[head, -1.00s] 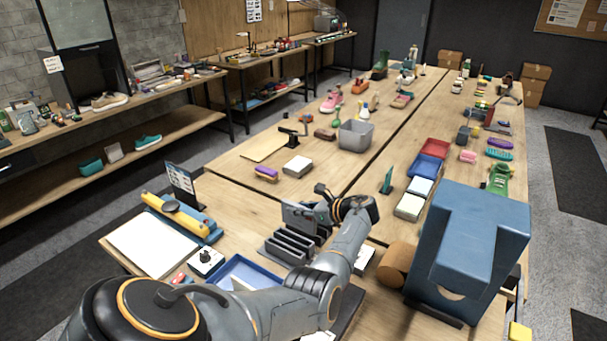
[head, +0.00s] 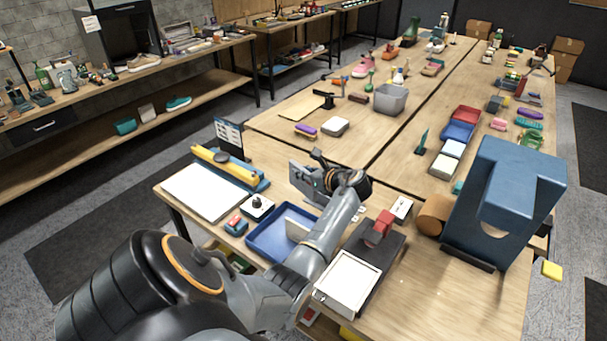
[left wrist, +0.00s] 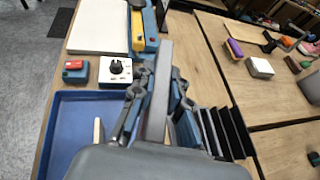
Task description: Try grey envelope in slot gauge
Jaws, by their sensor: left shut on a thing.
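My left gripper (head: 322,178) is shut on a flat grey envelope (left wrist: 158,92). In the left wrist view the envelope stands on edge between the fingers (left wrist: 163,80), its thin edge toward the camera. The dark slot gauge (left wrist: 228,132), a rack of upright plates with narrow slots, stands just right of the gripper there. The envelope appears beside the slots; I cannot tell whether it touches the gauge. In the head view my arm and gripper hide most of the gauge. My right gripper is not in view.
A blue tray (head: 256,242) with a pale flat piece (left wrist: 98,131) lies left of the arm. A white pad (head: 203,191), yellow-and-blue tool (head: 225,166) and dial box (head: 257,206) are behind it. A large blue block (head: 515,195) stands right.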

